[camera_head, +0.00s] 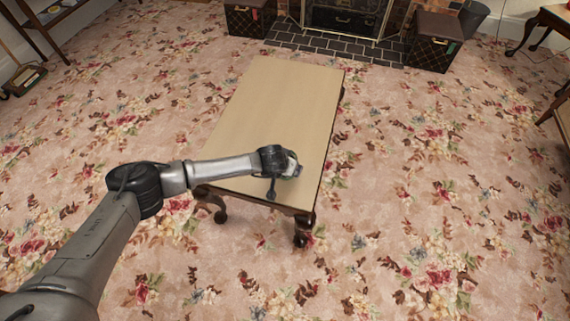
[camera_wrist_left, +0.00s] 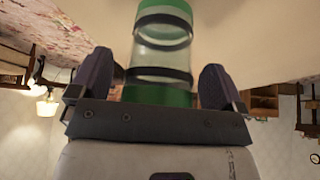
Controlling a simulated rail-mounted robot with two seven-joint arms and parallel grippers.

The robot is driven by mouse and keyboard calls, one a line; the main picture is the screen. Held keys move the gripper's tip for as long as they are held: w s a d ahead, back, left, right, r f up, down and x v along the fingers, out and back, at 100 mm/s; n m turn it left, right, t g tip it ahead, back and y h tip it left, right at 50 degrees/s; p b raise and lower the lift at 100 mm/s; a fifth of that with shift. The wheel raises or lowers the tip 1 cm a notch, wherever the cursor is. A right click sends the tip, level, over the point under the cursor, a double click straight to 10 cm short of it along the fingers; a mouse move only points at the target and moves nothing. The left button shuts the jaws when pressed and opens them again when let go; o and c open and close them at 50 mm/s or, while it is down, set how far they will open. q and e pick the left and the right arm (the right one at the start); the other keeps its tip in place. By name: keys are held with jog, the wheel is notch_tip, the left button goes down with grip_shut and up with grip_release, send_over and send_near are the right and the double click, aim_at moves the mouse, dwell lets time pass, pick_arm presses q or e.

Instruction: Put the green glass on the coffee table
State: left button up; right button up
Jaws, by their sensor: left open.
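The green glass (camera_wrist_left: 163,55) is in the left wrist view, clear in the middle with green ends and dark bands. It sits between the two fingers of my left gripper (camera_wrist_left: 158,64), which are spread with narrow gaps on both sides. The coffee table (camera_head: 284,100) has a pale bare top and dark carved legs. In the head view my left gripper (camera_head: 291,169) is low over the near right part of the tabletop. I cannot make out the glass clearly there. The pale tabletop (camera_wrist_left: 235,40) fills the upper part of the wrist view, behind the glass. My right gripper is not in view.
Floral carpet (camera_head: 440,180) surrounds the table, with free floor on both sides. A brick fireplace (camera_head: 345,20) with a dark tiled hearth (camera_head: 335,45) is at the back. Dark boxes stand beside it, at left (camera_head: 248,18) and right (camera_head: 433,42). The far tabletop is clear.

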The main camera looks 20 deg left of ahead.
pick_arm(q)
jog(key=shift+r+p, duration=0.3)
jog(key=p+v, duration=0.5)
jog(key=v, duration=0.6)
jog(key=shift+s+r, duration=0.2)
jog(key=shift+r, duration=0.15)
